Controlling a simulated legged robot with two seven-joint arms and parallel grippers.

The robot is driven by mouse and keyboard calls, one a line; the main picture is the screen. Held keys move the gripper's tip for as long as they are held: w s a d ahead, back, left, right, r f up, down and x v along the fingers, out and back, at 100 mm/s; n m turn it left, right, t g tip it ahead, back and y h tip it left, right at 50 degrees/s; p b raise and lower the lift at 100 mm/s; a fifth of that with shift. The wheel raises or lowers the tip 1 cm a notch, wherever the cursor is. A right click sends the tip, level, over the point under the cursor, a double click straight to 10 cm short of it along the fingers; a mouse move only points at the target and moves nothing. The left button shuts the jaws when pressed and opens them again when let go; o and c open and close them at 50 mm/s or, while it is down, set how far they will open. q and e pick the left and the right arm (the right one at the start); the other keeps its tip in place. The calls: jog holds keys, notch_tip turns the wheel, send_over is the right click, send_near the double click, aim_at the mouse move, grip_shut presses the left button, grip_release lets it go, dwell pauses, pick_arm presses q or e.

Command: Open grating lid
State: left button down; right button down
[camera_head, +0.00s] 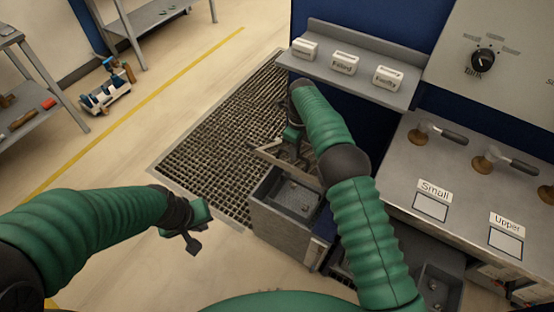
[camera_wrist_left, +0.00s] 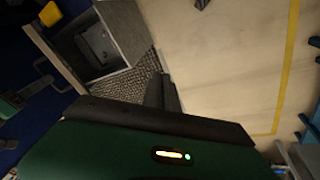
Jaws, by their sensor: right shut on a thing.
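The floor grating (camera_head: 205,150) is a dark mesh panel set flush in the floor, left of the bench. A grey open-topped box (camera_head: 272,222) stands at its near right edge; the left wrist view also shows the box (camera_wrist_left: 128,30). A thin grey plate (camera_head: 268,155), perhaps the lid, stands tilted at the box's far side. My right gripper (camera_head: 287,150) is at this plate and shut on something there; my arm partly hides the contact. My left gripper (camera_head: 188,243) hangs left of the box, apart from it, its fingers together and empty.
A grey shelf (camera_head: 350,70) with small labelled blocks is on the blue bench behind. A panel with handles and "Small" and "Upper" labels (camera_head: 432,190) is at right. A workbench (camera_head: 30,110) and a tool carrier (camera_head: 107,90) are at left.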

jog(key=shift+w+d+f, duration=0.1)
jog(key=shift+d+f, duration=0.15)
jog(key=shift+d, duration=0.15)
pick_arm(q)
jog(key=w+d+f+n+t+h, duration=0.1)
jog(key=w+d+f+n, duration=0.3)
jog(key=w+d+n, duration=0.2)
jog(key=w+d+f+n+t+h, duration=0.1)
jog(key=w+d+f+n, duration=0.3)
jog(key=w+n, duration=0.6)
jog(key=w+d+f+n+h, duration=0.1)
jog(key=w+d+f+n, duration=0.3)
jog(key=w+d+n, duration=0.4)
jog(key=shift+w+f+n+t, duration=0.3)
jog(key=shift+w+n+t, duration=0.1)
jog(key=shift+w+n, duration=0.2)
